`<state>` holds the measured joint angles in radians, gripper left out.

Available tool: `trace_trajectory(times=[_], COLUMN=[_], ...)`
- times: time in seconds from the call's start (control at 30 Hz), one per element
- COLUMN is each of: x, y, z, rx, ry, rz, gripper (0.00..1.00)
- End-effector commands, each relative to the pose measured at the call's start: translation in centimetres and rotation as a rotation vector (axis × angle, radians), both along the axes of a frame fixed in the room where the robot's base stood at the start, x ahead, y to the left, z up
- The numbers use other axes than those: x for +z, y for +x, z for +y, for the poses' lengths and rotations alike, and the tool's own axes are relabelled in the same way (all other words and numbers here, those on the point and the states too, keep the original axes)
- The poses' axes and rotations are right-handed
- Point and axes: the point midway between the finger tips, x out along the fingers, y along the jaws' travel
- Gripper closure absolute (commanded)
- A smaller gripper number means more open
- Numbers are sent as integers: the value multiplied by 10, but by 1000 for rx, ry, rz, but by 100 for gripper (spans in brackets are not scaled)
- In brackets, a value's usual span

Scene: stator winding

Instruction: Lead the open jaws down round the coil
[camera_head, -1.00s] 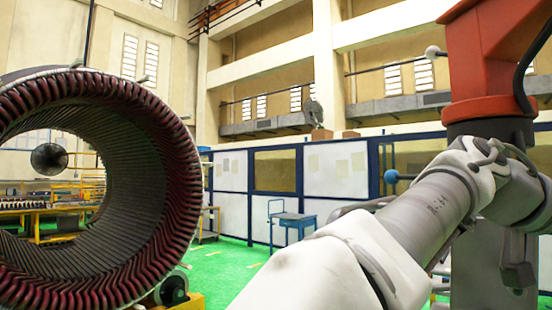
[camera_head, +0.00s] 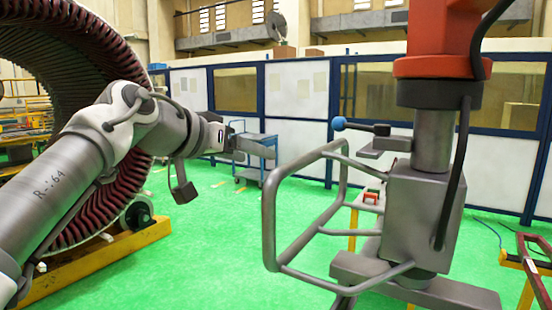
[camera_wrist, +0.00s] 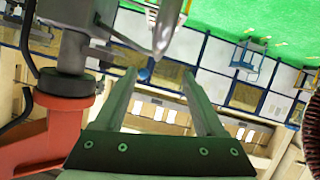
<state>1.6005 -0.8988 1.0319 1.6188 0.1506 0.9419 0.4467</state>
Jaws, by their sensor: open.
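A dark red coil piece (camera_head: 537,262) shows at the right edge of the head view, lying on a yellow stand and cut off by the frame. My gripper (camera_head: 262,147) is far to its left, held in the air beside the stator (camera_head: 120,190), whose bore is ringed with dark red windings. In the wrist view my gripper (camera_wrist: 160,75) has its two fingers spread with nothing between them. No loose coil shows between or close to the jaws.
An orange and grey column (camera_head: 430,150) with a bent tube frame (camera_head: 268,215) stands right of my gripper. A small yellow stand (camera_head: 353,215) with red items is behind the frame. A blue cart (camera_head: 250,165) stands further back. Green floor (camera_head: 220,260) is open between.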

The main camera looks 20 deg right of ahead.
Motion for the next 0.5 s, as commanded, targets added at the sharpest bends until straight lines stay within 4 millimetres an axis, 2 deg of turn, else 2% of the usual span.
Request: trace_trajectory(times=[0.1,0.5], x=[-8,-37], y=[12,52], z=[-21,-83], rx=[-6,-6], ry=[2,1], rz=[2,1], gripper=[28,28])
